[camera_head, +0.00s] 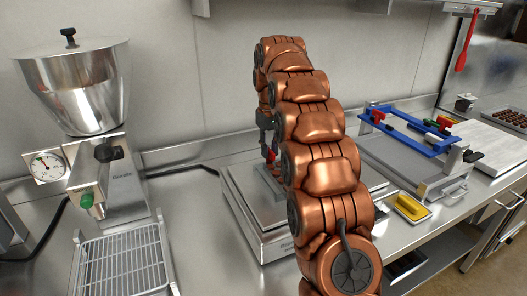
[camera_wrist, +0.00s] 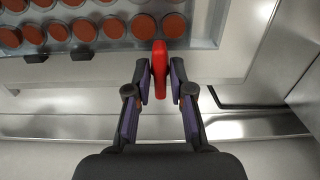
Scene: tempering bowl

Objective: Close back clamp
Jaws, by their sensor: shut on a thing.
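A red clamp handle (camera_wrist: 160,58) stands at the edge of a metal mold tray (camera_wrist: 206,44) in the wrist view. My gripper (camera_wrist: 161,82) has its two fingers closed on either side of the handle, with the handle's upper part reaching past the fingertips. In the head view my gripper (camera_head: 266,128) points down over the back left of a steel platform (camera_head: 240,200), with a bit of the red handle (camera_head: 270,155) just below it. My arm hides much of the platform and the clamp's base.
Brown discs (camera_wrist: 84,29) fill the tray's round cavities, and two black clips (camera_wrist: 83,53) sit on its edge. A steel hopper machine (camera_head: 75,85) stands at the left. A blue frame (camera_head: 410,133) and a yellow-handled tool (camera_head: 411,207) lie at the right. The wall is close behind.

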